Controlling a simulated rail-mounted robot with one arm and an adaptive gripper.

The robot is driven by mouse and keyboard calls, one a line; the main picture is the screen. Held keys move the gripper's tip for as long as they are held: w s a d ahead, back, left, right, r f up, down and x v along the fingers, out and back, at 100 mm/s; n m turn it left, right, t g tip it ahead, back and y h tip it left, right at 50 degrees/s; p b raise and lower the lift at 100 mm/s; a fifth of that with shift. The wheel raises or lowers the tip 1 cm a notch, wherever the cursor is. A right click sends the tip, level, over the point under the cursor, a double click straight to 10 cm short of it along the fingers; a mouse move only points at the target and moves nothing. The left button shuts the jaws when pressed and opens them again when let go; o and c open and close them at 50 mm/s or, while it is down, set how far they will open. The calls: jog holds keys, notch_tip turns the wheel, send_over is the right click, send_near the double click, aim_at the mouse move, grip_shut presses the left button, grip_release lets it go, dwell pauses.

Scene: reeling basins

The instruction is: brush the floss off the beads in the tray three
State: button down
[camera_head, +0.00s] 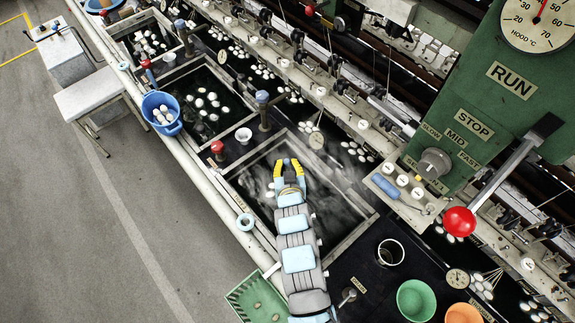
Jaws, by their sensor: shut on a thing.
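My gripper (288,170), with yellow fingers, is over the left half of the nearest dark water tray (345,243). It is the third framed tray in view, counting from the far end. Its fingers are closed in on a thing mostly hidden between them, which I cannot make out. A few pale beads (270,190) show in the water just left of the fingers. My arm covers the tray's lower middle, and whitish steam or floss blurs its right half. I cannot tell whether the held thing touches the water.
A blue bucket of white beads (163,112) hangs at the left rail. A green crate (256,300) is below left; green and orange bowls (416,300) are below right. A green control panel (480,110) with a red-knobbed lever (459,221) stands at right. Several posts and machine parts line the trays.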

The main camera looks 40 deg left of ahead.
jog(key=shift+s+r+p, duration=0.2)
jog(key=shift+r+p, duration=0.8)
jog(key=shift+r, duration=1.1)
jog(key=shift+s+r+p, duration=0.2)
jog(key=shift+r+p, duration=0.8)
jog(key=shift+r, duration=1.1)
jog(key=w+d+r+m+t+h+p, duration=0.1)
jog(key=d+r+m+h+p, duration=0.1)
jog(key=d, duration=0.9)
jog(key=w+d+r+m+t+h+p, duration=0.2)
jog(key=d+r+m+h+p, duration=0.1)
jog(key=d, duration=0.8)
jog(key=w+d+r+m+t+h+p, duration=0.1)
jog(key=d+m+h+p, duration=0.3)
jog(key=d, duration=0.7)
jog(key=shift+w+d+r+m+h+p, duration=0.15)
jog(key=shift+w+r+m+h+p, duration=0.15)
jog(key=shift+r+h+p, duration=0.4)
